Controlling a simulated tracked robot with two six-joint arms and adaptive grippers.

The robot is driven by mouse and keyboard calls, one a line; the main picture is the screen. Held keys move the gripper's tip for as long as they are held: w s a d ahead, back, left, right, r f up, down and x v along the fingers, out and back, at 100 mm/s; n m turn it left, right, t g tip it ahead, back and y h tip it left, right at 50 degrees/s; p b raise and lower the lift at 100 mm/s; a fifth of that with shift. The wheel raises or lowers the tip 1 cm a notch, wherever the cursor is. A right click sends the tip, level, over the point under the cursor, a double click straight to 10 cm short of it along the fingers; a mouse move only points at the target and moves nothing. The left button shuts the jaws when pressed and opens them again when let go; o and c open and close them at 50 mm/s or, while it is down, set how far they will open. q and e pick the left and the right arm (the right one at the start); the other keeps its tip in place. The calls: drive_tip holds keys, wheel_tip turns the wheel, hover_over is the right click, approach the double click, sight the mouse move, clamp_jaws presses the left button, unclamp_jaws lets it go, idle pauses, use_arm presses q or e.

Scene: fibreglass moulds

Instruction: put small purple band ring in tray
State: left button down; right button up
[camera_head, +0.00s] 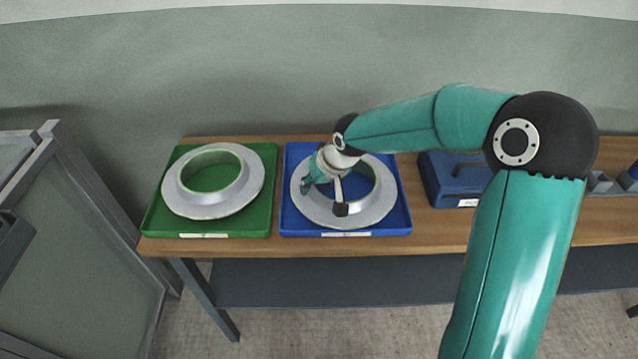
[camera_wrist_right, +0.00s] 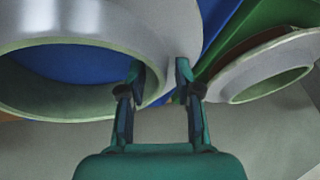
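I see no purple-coloured ring in either view. A grey flanged ring (camera_head: 372,207) lies in the blue tray (camera_head: 395,228); it also shows large in the right wrist view (camera_wrist_right: 165,30). A second grey flanged ring (camera_head: 236,204) lies in the green tray (camera_head: 158,222) to its left, and at the right of the wrist view (camera_wrist_right: 270,68). My right gripper (camera_head: 325,196) is over the left part of the ring in the blue tray, its fingers spread apart. In the wrist view the fingertips (camera_wrist_right: 160,72) are by that ring's wall; I cannot tell whether they touch it. My left gripper is out of view.
The trays stand on a wooden bench (camera_head: 430,235). A blue case (camera_head: 445,180) stands right of the blue tray, partly behind my right arm. Small grey blocks (camera_head: 599,181) are at the far right. A grey framed panel (camera_head: 90,240) stands left of the bench.

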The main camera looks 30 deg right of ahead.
drive_tip(key=v, duration=1.2)
drive_tip(key=shift+b, duration=0.3)
drive_tip(key=shift+f, duration=0.1)
